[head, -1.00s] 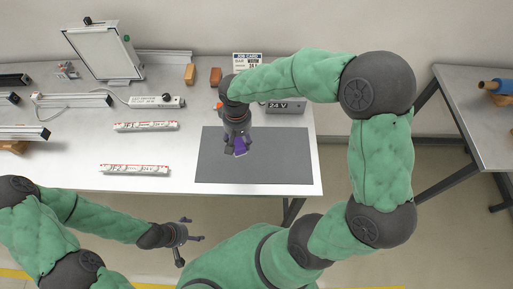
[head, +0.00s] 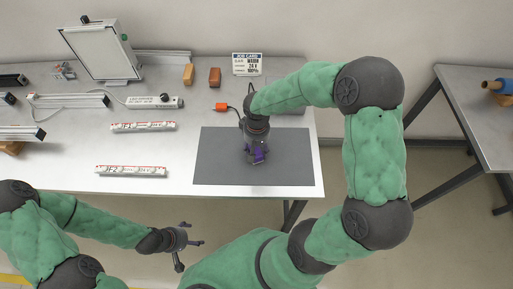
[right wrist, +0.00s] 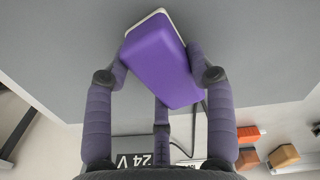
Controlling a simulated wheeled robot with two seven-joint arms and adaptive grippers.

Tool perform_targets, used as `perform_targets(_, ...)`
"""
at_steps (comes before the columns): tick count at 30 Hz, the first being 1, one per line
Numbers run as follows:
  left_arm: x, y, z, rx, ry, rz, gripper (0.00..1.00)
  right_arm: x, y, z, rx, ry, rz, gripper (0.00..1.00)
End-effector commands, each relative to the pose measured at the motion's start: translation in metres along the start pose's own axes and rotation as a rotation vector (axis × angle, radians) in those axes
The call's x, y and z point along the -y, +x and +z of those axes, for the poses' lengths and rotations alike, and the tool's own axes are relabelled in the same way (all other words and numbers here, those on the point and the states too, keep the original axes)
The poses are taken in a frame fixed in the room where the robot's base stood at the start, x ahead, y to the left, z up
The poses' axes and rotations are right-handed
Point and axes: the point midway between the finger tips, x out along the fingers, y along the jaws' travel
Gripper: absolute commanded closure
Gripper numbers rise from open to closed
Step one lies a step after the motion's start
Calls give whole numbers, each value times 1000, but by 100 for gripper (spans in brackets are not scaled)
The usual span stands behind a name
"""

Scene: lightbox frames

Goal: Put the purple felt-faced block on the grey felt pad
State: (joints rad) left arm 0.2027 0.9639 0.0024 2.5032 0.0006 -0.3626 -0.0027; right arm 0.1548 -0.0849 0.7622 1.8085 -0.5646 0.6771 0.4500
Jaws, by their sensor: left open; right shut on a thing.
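The purple felt-faced block (right wrist: 158,60) is between the fingers of my right gripper in the right wrist view, with a pale edge along one side. In the head view a bit of its purple (head: 259,155) shows beside the dark fingers. My right gripper (head: 256,158) is shut on it over the middle of the grey felt pad (head: 215,165). The pad also fills much of the right wrist view (right wrist: 60,50). I cannot tell whether the block touches the pad. My left gripper (head: 190,248) is open and empty, in front of the table edge.
Two marked strips, JF1 (head: 143,127) and JF2 (head: 131,171), lie left of the pad. An orange connector (head: 221,107), two brown blocks (head: 188,74) (head: 215,77) and a job card (head: 247,64) are behind it. A grey 24 V box (right wrist: 140,158) stands at the pad's back edge.

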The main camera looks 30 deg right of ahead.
Motion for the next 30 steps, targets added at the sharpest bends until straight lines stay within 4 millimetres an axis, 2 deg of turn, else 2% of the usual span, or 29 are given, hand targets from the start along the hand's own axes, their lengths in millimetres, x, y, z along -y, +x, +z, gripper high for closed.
perform_targets(6, 1, 2, 0, 0, 0, 0, 21, 0, 2, 0, 1, 0, 0, 71)
perform_targets(7, 0, 1, 0, 0, 0, 0, 21, 0, 2, 0, 1, 0, 0, 39)
perform_targets(9, 0, 1, 0, 0, 0, 0, 21, 0, 1, 0, 1, 0, 0, 21)
perform_targets(22, -1, -2, 0, 0, 0, 0, 21, 0, -3, 0, 0, 0, 0, 21)
perform_targets(26, -2, -6, 0, 0, 0, 0, 21, 0, -20, 0, -1, 0, 0, 21)
perform_targets(30, -5, -14, 0, 0, 0, 0, 21, 0, -49, -1, -4, 1, 0, 21)
